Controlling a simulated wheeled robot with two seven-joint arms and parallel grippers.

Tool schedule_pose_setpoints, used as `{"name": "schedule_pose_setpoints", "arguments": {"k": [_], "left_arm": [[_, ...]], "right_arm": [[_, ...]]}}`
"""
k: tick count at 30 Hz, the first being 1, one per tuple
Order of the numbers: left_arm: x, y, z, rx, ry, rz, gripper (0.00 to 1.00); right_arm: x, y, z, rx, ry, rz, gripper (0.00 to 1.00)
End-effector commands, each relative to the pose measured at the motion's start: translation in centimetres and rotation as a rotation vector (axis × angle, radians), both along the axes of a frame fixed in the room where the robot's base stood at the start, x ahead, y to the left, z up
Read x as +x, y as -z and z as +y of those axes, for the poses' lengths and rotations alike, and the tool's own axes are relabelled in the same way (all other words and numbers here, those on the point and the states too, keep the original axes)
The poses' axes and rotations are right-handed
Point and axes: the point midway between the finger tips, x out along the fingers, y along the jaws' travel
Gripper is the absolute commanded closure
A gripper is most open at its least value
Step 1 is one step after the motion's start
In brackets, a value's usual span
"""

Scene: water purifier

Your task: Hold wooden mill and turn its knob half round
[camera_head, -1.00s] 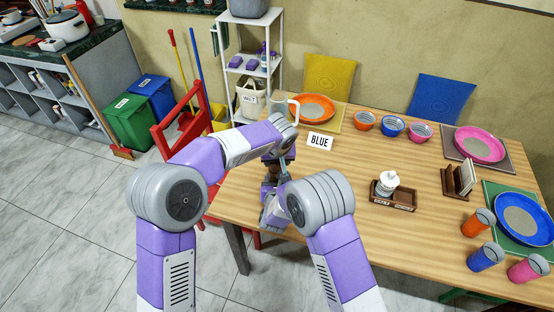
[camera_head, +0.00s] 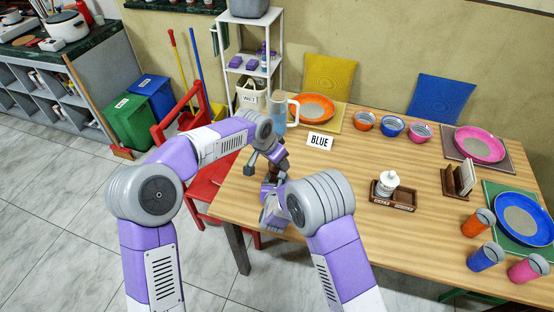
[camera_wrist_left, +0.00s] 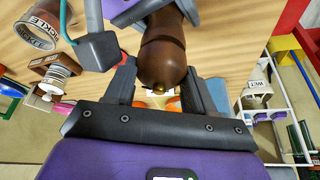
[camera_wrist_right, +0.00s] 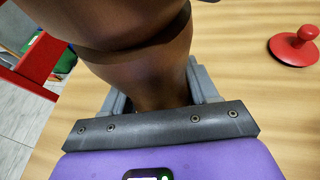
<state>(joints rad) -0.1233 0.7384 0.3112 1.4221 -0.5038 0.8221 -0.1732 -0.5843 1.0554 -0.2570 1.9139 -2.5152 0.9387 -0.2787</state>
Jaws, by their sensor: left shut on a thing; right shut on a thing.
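The dark brown wooden mill (camera_wrist_right: 140,60) stands between my two hands at the table's left part; in the head view they mostly hide it. In the left wrist view its rounded head (camera_wrist_left: 162,60) with a small brass tip (camera_wrist_left: 158,88) lies between the fingers of my left gripper (camera_wrist_left: 160,85), which is shut on it. My right gripper (camera_wrist_right: 155,95) is shut on the mill's lower body, below the left one. In the head view my left gripper (camera_head: 268,160) is above my right gripper (camera_head: 270,200).
A red knobbed thing (camera_wrist_right: 297,45) sits on the table beside the mill. A red chair (camera_head: 205,180) is close at the left. The table's middle front is clear.

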Motion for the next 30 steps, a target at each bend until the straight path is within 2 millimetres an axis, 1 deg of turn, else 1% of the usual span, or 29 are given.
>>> {"name": "schedule_pose_setpoints", "arguments": {"k": [9,22,23,27,28,30], "left_arm": [[0.03,-0.05,0.05,0.000,0.081,-0.001,0.76],[0.05,-0.06,0.06,0.000,0.088,-0.002,0.76],[0.05,-0.06,0.06,0.000,0.088,-0.002,0.43],[0.04,-0.05,0.06,0.000,0.088,-0.002,0.21],[0.03,-0.05,0.06,0.000,0.088,-0.002,0.19],[0.01,-0.02,0.04,0.000,0.088,0.000,0.19]], "right_arm": [[-0.01,0.08,-0.13,-0.001,0.003,0.002,0.79],[-0.02,0.08,-0.13,-0.001,0.003,0.002,0.79],[-0.02,0.08,-0.13,-0.001,0.003,0.002,0.79],[-0.02,0.08,-0.12,-0.001,0.002,0.002,0.79],[-0.02,0.08,-0.11,-0.001,0.002,0.002,0.79],[-0.02,0.08,-0.10,-0.001,0.002,0.002,0.79]]}}
